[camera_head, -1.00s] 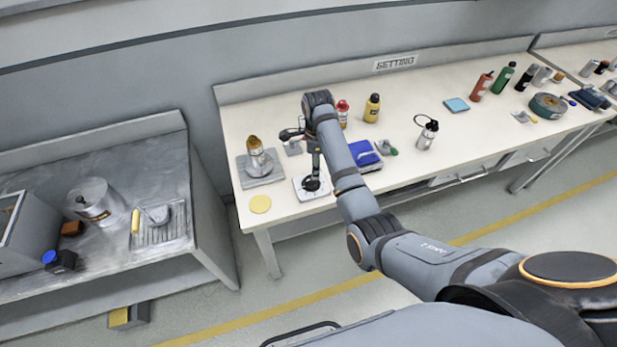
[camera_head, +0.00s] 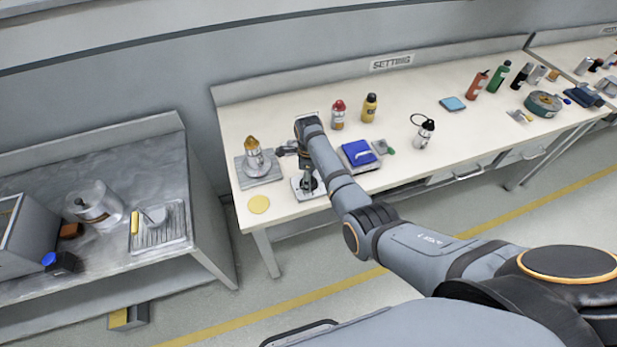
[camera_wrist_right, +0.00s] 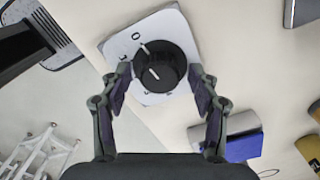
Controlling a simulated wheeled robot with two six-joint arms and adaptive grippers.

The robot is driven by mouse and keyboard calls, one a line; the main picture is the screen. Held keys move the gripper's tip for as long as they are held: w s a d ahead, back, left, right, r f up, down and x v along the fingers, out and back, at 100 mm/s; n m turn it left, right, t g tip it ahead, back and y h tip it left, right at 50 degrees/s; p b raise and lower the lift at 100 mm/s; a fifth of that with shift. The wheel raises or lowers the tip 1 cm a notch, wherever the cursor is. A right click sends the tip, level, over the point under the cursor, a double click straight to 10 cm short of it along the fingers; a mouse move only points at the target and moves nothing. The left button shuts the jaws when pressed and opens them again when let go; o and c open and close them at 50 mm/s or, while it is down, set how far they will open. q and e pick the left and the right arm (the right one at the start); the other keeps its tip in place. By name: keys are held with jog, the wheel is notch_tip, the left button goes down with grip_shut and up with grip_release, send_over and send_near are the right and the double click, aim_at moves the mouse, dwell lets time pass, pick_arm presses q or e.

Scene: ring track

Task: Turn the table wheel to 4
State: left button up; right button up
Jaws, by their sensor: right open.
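The table wheel is a round black knob (camera_wrist_right: 160,67) with a white line on its face. It sits on a white plate (camera_wrist_right: 178,32) with printed digits; a 0 shows at the upper left, and the marks lower down are partly hidden or too small to read. My right gripper (camera_wrist_right: 161,84) is open, with one finger on each side of the knob; I cannot tell whether they touch it. In the head view the plate (camera_head: 299,193) lies at the bench's front left edge, with my right gripper (camera_head: 308,180) over it. My left gripper is not in view.
A blue item (camera_head: 358,152) lies to the right. Several bottles stand further back.

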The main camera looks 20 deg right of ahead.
jog(key=c, duration=1.2)
